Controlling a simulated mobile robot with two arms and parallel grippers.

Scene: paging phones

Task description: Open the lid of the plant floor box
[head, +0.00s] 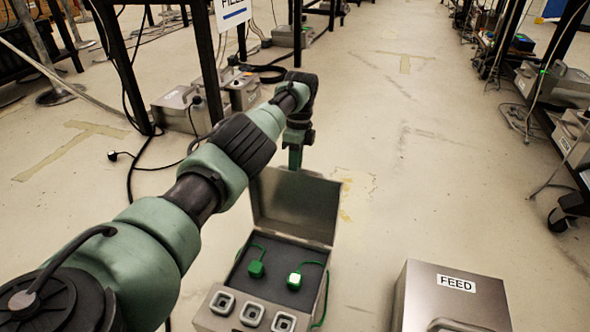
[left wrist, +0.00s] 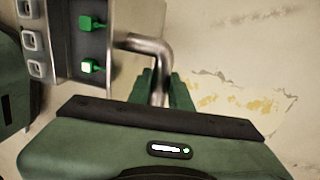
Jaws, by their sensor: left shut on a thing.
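A grey metal box (head: 228,312) stands on the floor at lower centre in the head view. Its lid (head: 294,205) stands raised at the back, and its dark inside shows. Inside are two green plugs on green cords; the right one (head: 294,280) has a bright face, the left one (head: 256,268) does not. No label shows on this box. My left gripper (head: 296,160) is at the lid's upper edge. In the left wrist view, its green fingers (left wrist: 160,90) are shut on a bent metal handle (left wrist: 145,42) on the lid. My right gripper is out of view.
A closed box labelled FEED (head: 452,298) stands to the right, with a floor gap between. Several grey boxes, cables and racks line both sides. A dark cable (head: 130,185) lies on the left floor. The middle aisle is clear.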

